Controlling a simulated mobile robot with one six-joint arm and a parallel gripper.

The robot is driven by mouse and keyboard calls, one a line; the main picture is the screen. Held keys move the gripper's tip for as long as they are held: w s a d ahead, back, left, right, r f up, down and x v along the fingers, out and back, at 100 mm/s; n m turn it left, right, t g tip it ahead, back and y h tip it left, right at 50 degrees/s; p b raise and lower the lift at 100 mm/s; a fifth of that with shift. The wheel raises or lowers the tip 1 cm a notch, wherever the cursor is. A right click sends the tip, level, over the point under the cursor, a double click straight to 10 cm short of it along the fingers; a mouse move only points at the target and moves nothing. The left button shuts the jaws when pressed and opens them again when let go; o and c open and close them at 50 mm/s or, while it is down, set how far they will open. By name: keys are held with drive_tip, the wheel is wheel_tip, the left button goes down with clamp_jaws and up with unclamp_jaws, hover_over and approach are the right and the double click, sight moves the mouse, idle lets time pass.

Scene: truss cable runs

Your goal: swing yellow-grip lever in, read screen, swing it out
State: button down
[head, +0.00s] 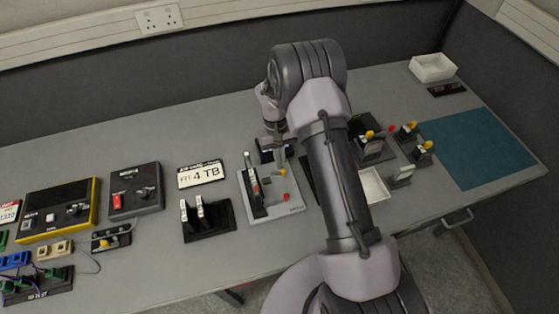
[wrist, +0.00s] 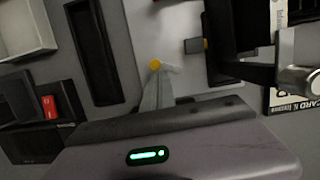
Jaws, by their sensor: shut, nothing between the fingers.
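The yellow grip (head: 283,171) belongs to a lever on a pale plate (head: 292,208) in the middle of the bench. In the wrist view the yellow grip (wrist: 155,64) is a round knob with a short pale lever piece beside it. My gripper (wrist: 157,78) is shut and empty, its narrow grey fingers pointing at the knob; whether they touch it I cannot tell. In the head view my gripper (head: 278,137) is over the back of the plate, partly hidden by my arm. A small dark screen (head: 264,151) stands at the plate's back; its text is unreadable.
A dark holder with a red-and-white piece (head: 254,187) stands on the plate's left. A black rack (head: 209,221) and a 4 TB sign (head: 201,174) are farther left. A blue mat (head: 480,150) is bare.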

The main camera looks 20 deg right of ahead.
drive_tip(key=shift+a, duration=0.1)
drive_tip(key=shift+a, duration=0.7)
